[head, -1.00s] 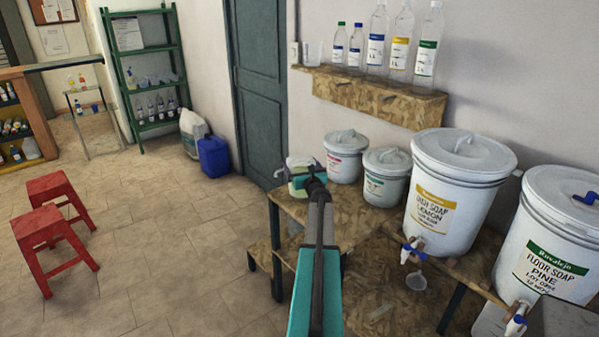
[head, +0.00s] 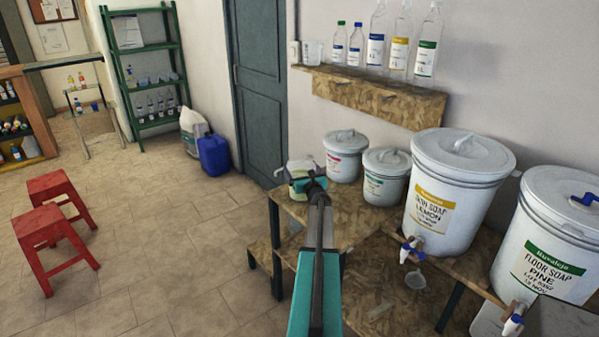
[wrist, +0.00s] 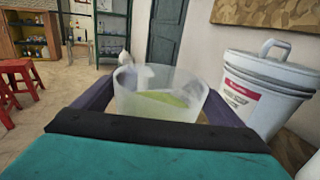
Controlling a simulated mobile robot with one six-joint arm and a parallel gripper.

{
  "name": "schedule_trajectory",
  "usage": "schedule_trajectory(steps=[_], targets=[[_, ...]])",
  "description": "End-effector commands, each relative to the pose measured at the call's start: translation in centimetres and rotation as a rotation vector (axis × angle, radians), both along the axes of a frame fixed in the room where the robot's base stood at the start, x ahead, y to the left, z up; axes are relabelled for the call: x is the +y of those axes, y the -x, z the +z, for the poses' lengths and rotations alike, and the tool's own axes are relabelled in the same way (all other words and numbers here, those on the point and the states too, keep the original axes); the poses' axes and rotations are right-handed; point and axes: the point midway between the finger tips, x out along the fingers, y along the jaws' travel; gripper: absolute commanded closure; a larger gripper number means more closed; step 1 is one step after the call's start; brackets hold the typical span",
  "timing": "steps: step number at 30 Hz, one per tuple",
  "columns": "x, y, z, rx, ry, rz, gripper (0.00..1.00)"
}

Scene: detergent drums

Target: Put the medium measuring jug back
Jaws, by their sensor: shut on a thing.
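The measuring jug (wrist: 160,103) is clear and open-topped, with yellow-green liquid showing inside. My gripper (wrist: 158,112) is shut on it, one dark finger on each side, in the wrist view. The jug looks about upright. In the head view my gripper (head: 309,184) is over the far left end of the wooden bench, and the jug (head: 299,170) shows partly behind it. I cannot tell whether the jug's base touches the bench. Another clear jug (head: 314,52) stands at the left end of the wall shelf (head: 378,102).
Two small lidded pails, one red-labelled (head: 345,158) and one green-labelled (head: 386,178), stand right of my gripper. The lemon drum (head: 455,195) and pine drum (head: 548,235) stand nearer. Red stools (head: 50,250) stand on open floor at left.

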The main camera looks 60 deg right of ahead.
Motion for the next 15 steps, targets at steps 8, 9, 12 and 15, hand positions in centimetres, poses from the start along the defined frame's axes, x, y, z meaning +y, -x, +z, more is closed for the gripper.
schedule_trajectory(steps=[8,9,12,15], targets=[[0.05,-0.07,-0.6,-0.004,0.003,0.003,0.72],[0.05,-0.07,-0.59,-0.004,0.003,0.003,0.72],[0.05,-0.07,-0.58,-0.004,0.003,0.002,0.72],[0.05,-0.07,-0.69,-0.004,0.003,0.002,0.72]])
